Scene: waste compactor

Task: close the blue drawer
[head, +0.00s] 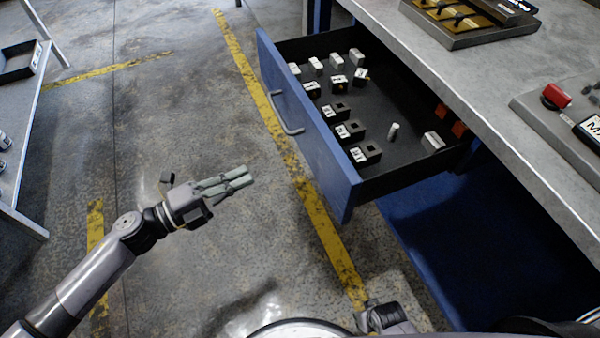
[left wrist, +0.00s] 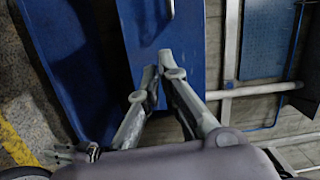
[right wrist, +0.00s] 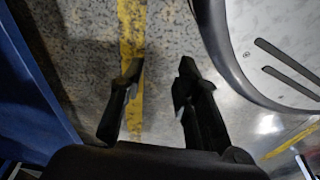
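The blue drawer (head: 310,130) stands pulled out from under the workbench, with its grey bar handle (head: 286,112) on the front panel. Its front also shows behind the fingers in the left wrist view (left wrist: 190,40). My left gripper (head: 250,180) is to the left of the drawer front, apart from it, fingers pointing toward it. Its fingertips (left wrist: 160,66) are together with nothing between them. My right gripper shows at the bottom edge of the head view, below the drawer; in the right wrist view its fingers (right wrist: 160,65) are apart and empty over the floor.
Several small dark and light blocks (head: 340,110) lie inside the drawer. The grey workbench top (head: 440,80) is above it, with a panel bearing a red button (head: 556,96). Another table (head: 20,130) stands at far left. The floor before the drawer is clear.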

